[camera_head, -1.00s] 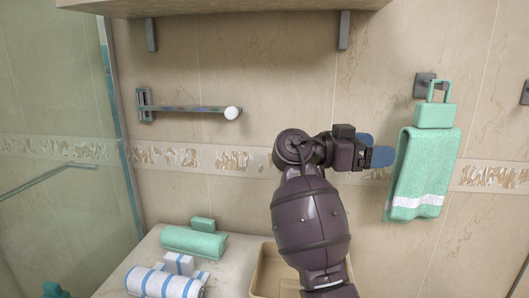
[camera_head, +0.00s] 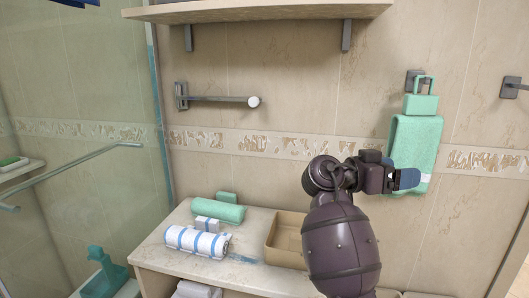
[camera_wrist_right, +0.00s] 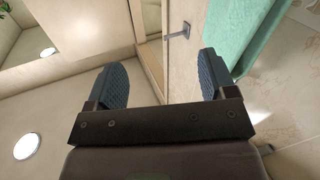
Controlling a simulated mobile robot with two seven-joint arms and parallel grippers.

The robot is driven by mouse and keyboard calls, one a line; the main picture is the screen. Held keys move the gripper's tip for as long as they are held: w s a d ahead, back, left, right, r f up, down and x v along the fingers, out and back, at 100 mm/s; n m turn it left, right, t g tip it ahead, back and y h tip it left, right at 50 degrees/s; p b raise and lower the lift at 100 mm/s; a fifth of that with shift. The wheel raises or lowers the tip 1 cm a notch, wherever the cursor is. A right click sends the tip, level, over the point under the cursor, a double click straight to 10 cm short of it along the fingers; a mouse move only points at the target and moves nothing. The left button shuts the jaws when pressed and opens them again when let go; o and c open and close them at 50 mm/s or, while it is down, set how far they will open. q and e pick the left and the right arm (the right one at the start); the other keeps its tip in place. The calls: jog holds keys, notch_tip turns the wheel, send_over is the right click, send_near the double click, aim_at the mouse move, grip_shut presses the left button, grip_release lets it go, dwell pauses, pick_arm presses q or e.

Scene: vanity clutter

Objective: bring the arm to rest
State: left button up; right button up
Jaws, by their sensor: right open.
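My right arm (camera_head: 340,245) rises from the bottom of the head view, in front of the tiled wall. My right gripper (camera_head: 408,179) points right, overlapping the lower part of the hanging green towel in the picture. In the right wrist view, the gripper (camera_wrist_right: 163,82) has its two blue padded fingers wide apart with nothing between them. The green towel (camera_wrist_right: 247,35) shows beyond the right finger there, apart from it as far as I can see. My left gripper is not in view.
The green towel (camera_head: 416,140) hangs from a wall hook. A towel bar (camera_head: 220,99) is on the wall below a shelf (camera_head: 260,10). The counter (camera_head: 160,246) holds a rolled green towel (camera_head: 217,211), a striped towel (camera_head: 197,242) and a tan box (camera_head: 283,243). Glass stands left.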

jog(key=d+f+n+t+y, duration=0.2)
jog(key=f+n+t, duration=0.15)
jog(key=f, duration=0.45)
jog(key=d+f+n+t+y, duration=0.15)
jog(key=f+n, duration=0.25)
jog(key=f, duration=0.4)
jog(key=s+d+f+n+t+y, duration=0.1)
jog(key=s+f+n+y, duration=0.25)
jog(key=f, duration=0.45)
jog(key=s+f+n+t+y, duration=0.25)
jog(key=s+f, duration=0.25)
jog(key=f, duration=0.3)
jog(key=s+a+f+n+y, duration=0.1)
jog(key=s+f+y, duration=0.3)
jog(key=s, duration=0.8)
jog(key=s+a+f+n+y+p, duration=0.1)
jog(key=s+a+f+y, duration=0.2)
jog(key=s+f, duration=0.4)
jog(key=s+y, duration=0.1)
jog(key=s, duration=0.5)
jog(key=shift+s+a+f, duration=0.15)
jog(key=shift+s+a, duration=0.05)
jog(key=shift+s, duration=0.05)
